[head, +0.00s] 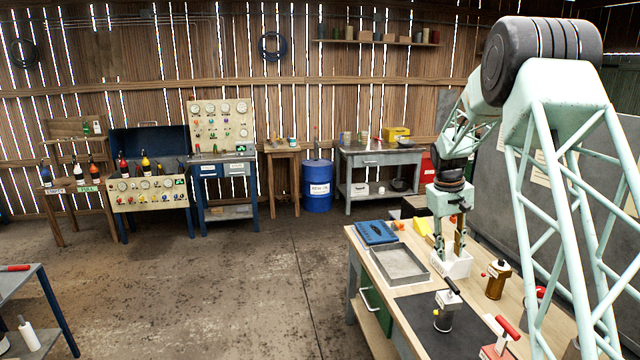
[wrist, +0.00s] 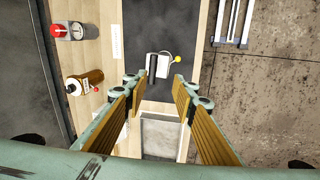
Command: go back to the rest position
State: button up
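My gripper (head: 452,245) points down over the workbench at the right of the head view, at a small white box (head: 455,267). I cannot tell whether its fingertips are above, behind or inside the box. In the wrist view my gripper (wrist: 157,82) has its two brown-padded fingers well apart, with nothing held between them. A shallow grey tray (head: 400,264) lies left of the white box. A grey tray-like surface (wrist: 160,135) shows between the fingers in the wrist view.
On the bench are a brown bottle (head: 496,282), a small device with a black handle (head: 444,310) on a dark mat, a red-handled device (head: 500,338) and a blue case (head: 375,232). A blue barrel (head: 317,186) stands at the back wall. The floor left of the bench is clear.

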jog(key=s+a+r+t+b, duration=0.1)
jog(key=s+a+r, duration=0.4)
jog(key=s+r, duration=0.3)
jog(key=s+a+r+y+b, duration=0.15)
jog(key=s+a+r, duration=0.35)
jog(key=s, duration=0.6)
jog(key=s+a+r+t+h+b, duration=0.1)
jog(key=s+a+r, duration=0.3)
jog(key=s+r, duration=0.45)
jog(key=s+a+f+b, duration=0.1)
jog(key=s+a, duration=0.1)
jog(key=s, duration=1)
jog(key=s+a+f+t+y+b, duration=0.1)
jog(key=s+a+f+b, duration=0.1)
jog(key=s, duration=1)
jog(key=s+a+f+m+b, duration=0.1)
jog(key=s+a, duration=0.3)
jog(key=s, duration=0.7)
jog(key=shift+s+f+y, duration=0.35)
jog(key=shift+s+f, duration=0.05)
jog(key=shift+f, duration=0.05)
jog(key=shift+c, duration=0.7)
